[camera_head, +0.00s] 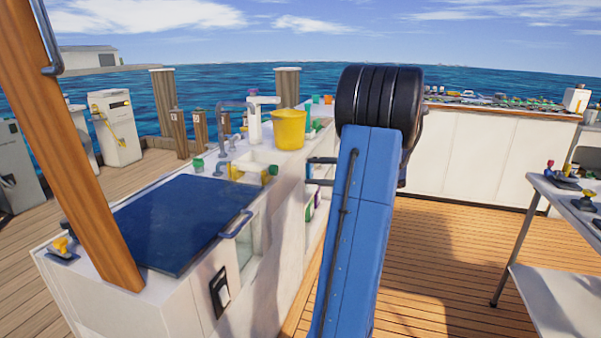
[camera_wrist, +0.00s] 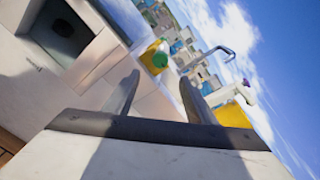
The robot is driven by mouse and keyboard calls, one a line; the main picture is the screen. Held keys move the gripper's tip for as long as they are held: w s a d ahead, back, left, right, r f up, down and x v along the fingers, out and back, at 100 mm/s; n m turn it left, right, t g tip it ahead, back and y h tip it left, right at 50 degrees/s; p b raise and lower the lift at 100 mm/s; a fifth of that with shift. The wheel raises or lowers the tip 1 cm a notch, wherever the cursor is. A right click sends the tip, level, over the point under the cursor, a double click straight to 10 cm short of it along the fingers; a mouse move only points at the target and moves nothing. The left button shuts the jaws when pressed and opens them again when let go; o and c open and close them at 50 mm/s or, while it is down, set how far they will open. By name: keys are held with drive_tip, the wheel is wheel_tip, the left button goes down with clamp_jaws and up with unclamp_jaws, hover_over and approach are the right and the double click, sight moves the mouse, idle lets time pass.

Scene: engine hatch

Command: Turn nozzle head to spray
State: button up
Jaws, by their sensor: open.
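A white upright bottle with a spray-type top (camera_head: 255,118) stands on the white counter just left of the yellow bucket (camera_head: 289,129). It is small here, and I cannot tell how its nozzle is set. In the wrist view, a white top with a purple part (camera_wrist: 243,86) shows at the right, above a yellow shape (camera_wrist: 234,115). My gripper (camera_wrist: 158,88) is open, with nothing between its fingers and apart from the bottle. In the head view, two dark bars at the left of my blue arm look like its fingers (camera_head: 321,171).
A wooden post (camera_head: 75,150) stands at the left. A side table (camera_head: 560,200) is at the right. The deck between is clear.

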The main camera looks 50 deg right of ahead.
drive_tip(key=shift+v, duration=2.5)
